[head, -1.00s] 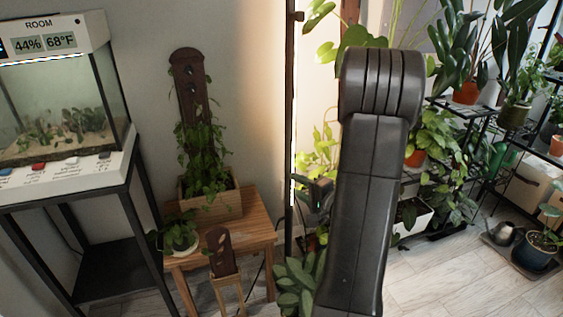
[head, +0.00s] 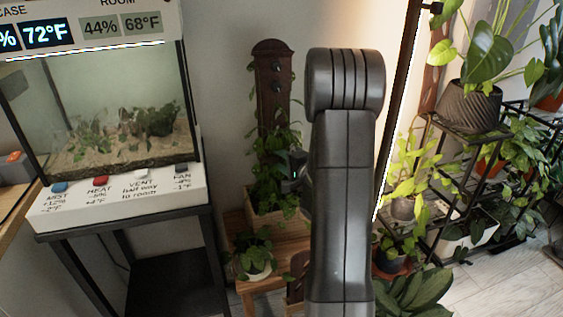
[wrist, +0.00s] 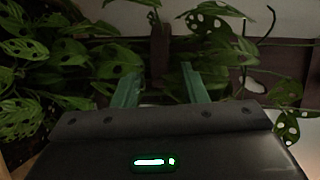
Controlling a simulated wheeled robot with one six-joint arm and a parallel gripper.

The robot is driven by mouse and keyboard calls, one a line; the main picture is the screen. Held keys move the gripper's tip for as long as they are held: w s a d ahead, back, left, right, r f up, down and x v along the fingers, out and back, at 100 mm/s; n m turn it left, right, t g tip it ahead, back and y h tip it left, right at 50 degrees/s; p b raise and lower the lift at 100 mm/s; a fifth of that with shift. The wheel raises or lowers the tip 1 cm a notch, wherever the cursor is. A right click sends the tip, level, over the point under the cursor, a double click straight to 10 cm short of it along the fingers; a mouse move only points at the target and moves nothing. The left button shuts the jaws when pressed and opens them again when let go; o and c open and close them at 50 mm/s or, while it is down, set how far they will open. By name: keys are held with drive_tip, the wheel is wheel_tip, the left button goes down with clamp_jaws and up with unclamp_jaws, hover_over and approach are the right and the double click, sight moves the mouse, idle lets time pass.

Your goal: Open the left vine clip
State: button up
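A dark wooden board (head: 272,105) with small dark knobs (head: 276,88) near its top stands in a planter box (head: 262,222), with a leafy vine (head: 268,180) climbing it. I cannot make out for sure which part is the left vine clip. My gripper (head: 292,170) shows in front of the vine in the head view, partly hidden by my arm. In the wrist view my gripper (wrist: 160,85) has its two green fingers apart with nothing clear between them. Spotted vine leaves (wrist: 70,55) surround the fingers, and a brown upright piece (wrist: 160,48) shows beyond them.
The planter stands on a small wooden table (head: 262,281) with a small potted plant (head: 255,255). A glass tank (head: 110,115) on a black stand (head: 120,232) is on the left. Plant shelves (head: 470,190) and a light strip (head: 398,110) are on the right.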

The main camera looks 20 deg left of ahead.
drive_tip(key=shift+c, duration=0.2)
clamp_jaws()
drive_tip(key=shift+s, duration=0.15)
